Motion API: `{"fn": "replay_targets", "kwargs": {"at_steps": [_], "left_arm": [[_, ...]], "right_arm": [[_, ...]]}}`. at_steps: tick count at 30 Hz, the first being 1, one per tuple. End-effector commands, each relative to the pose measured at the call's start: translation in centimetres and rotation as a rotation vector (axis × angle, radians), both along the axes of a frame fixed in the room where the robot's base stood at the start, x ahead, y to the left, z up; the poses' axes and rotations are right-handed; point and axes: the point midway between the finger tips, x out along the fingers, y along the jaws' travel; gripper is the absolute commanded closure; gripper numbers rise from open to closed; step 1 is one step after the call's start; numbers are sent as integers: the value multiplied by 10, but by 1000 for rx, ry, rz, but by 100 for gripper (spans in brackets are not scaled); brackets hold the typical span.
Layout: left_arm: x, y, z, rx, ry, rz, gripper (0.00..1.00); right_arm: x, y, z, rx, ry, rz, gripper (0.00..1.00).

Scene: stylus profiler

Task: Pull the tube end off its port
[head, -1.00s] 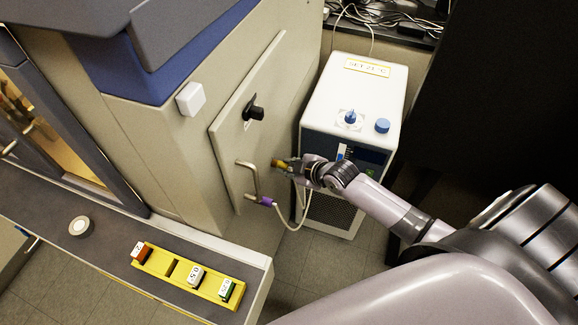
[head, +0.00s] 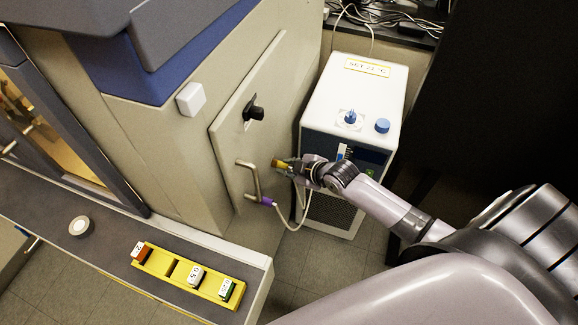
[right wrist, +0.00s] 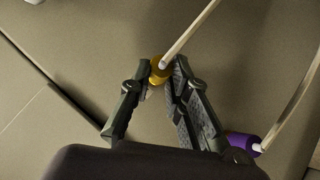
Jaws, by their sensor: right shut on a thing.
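The tube end is a yellow-gold fitting (right wrist: 159,72) with a pale tube running from it to the upper right in the right wrist view. It also shows in the head view as a small yellow piece (head: 277,163) beside the beige side panel. My right gripper (right wrist: 161,80) is shut on this fitting; in the head view the gripper (head: 284,164) reaches in from the right. The port behind the fitting is hidden, so I cannot tell whether they touch. A second tube end with a purple collar (right wrist: 243,143) sits lower on the panel. My left gripper is out of view.
A bent metal handle (head: 249,178) and a black knob (head: 253,113) are on the panel (head: 232,135) close by. A white chiller (head: 360,90) stands behind my right gripper. A yellow rack (head: 160,267) with small blocks lies on the front bench.

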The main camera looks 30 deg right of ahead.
Motion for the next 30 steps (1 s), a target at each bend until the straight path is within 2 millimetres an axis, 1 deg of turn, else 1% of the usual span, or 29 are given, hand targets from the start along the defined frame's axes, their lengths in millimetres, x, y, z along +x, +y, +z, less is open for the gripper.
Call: {"fn": "replay_targets", "kwargs": {"at_steps": [14,30], "left_arm": [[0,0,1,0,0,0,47],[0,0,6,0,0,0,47]], "right_arm": [[-1,-2,1,-2,0,0,100],[-9,-8,0,-1,1,-1,100]]}}
